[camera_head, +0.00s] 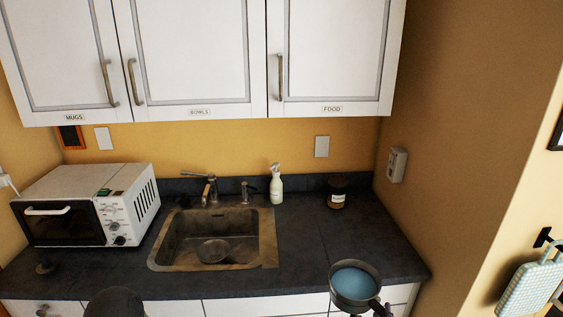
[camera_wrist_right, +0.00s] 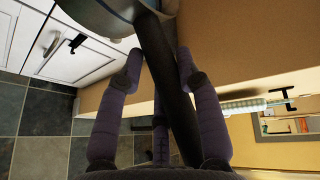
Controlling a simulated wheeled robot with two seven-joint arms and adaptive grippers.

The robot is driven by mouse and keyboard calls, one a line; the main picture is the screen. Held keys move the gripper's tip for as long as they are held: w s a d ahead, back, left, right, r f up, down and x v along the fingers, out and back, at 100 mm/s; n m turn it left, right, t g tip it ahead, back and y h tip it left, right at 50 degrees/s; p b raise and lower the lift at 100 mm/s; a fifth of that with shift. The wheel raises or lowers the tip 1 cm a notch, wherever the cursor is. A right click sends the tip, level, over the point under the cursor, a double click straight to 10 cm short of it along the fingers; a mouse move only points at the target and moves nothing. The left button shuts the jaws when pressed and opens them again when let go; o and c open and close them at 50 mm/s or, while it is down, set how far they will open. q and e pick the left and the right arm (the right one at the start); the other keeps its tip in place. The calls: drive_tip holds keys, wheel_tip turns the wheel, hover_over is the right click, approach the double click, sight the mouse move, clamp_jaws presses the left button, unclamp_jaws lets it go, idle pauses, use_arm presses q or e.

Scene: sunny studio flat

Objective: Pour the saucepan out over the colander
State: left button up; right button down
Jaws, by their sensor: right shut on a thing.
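The saucepan (camera_head: 341,295) is at the front edge of the counter, right of the sink, with blue contents showing inside. It looks about level. In the right wrist view, my right gripper (camera_wrist_right: 158,68) is shut on the saucepan's dark handle (camera_wrist_right: 155,45), and part of the pan's body (camera_wrist_right: 108,10) shows at the top. In the head view, my right gripper (camera_head: 381,309) is only partly visible at the bottom edge. A round grey item (camera_head: 213,251) lies in the sink; I cannot tell if it is the colander or the drain. My left gripper is not in view.
The sink (camera_head: 171,237) with its tap (camera_head: 209,190) is set in the dark counter (camera_head: 305,240). A microwave (camera_head: 85,205) stands left, a spray bottle (camera_head: 276,185) and dark jar (camera_head: 337,192) behind. Cabinets (camera_head: 195,60) hang above.

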drive_tip(key=w+a+f+n+y, duration=0.1)
drive_tip(key=a+f+n+y, duration=0.2)
drive_tip(key=a, duration=0.4)
wheel_tip(320, 180, down, 3)
drive_tip(key=shift+w+a+r+n+t+y, duration=0.1)
drive_tip(key=shift+w+a+n+t+y, duration=0.25)
drive_tip(key=shift+y, duration=0.45)
